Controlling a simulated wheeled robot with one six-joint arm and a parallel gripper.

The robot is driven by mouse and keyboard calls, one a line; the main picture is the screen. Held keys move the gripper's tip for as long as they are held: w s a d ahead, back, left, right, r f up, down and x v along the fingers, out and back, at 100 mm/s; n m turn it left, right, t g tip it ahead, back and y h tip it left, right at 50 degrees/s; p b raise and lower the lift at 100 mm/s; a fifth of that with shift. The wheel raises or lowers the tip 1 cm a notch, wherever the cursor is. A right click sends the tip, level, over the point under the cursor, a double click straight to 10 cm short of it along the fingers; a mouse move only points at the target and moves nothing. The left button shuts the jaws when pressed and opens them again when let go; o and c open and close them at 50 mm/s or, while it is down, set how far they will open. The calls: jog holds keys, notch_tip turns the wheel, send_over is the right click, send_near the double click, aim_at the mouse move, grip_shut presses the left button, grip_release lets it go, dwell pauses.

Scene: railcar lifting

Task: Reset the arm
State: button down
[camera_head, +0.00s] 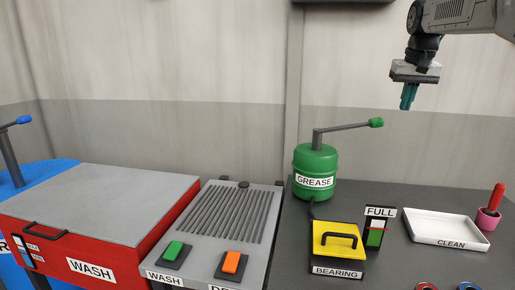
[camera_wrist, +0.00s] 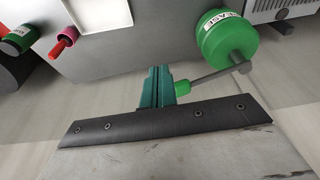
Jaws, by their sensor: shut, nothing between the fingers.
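My arm reaches in from the top right in the head view. My gripper (camera_head: 408,97) hangs from it, fingers pointing down, high above the back of the dark bench. Its teal fingers are together and hold nothing. In the wrist view, my gripper (camera_wrist: 158,82) shows the same closed teal fingers past a dark plate with screws. The grease pump's lever end appears close beside the fingers in that view, but the head view shows the gripper higher and to the right of it.
A green grease pump (camera_head: 315,172) with a lever stands on the bench. Nearby are a yellow-lidded bearing box (camera_head: 337,248), a FULL gauge (camera_head: 377,230), a white CLEAN tray (camera_head: 447,229) and a red-handled tool in a pink cup (camera_head: 488,218). A red wash box (camera_head: 95,215) stands left.

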jog(key=s+a+f, duration=0.4)
jog(key=s+f, duration=0.2)
jog(key=s, duration=0.8)
jog(key=s+a+f+n+g, duration=0.1)
jog(key=s+a+f, duration=0.4)
jog(key=s, duration=0.9)
jog(key=s+a+f+n, duration=0.1)
jog(key=s+a+f, duration=0.4)
jog(key=s+f, duration=0.4)
jog(key=s, duration=0.4)
jog(key=shift+s+y, duration=0.3)
jog(key=shift+s, duration=0.1)
jog(key=shift+d, duration=0.1)
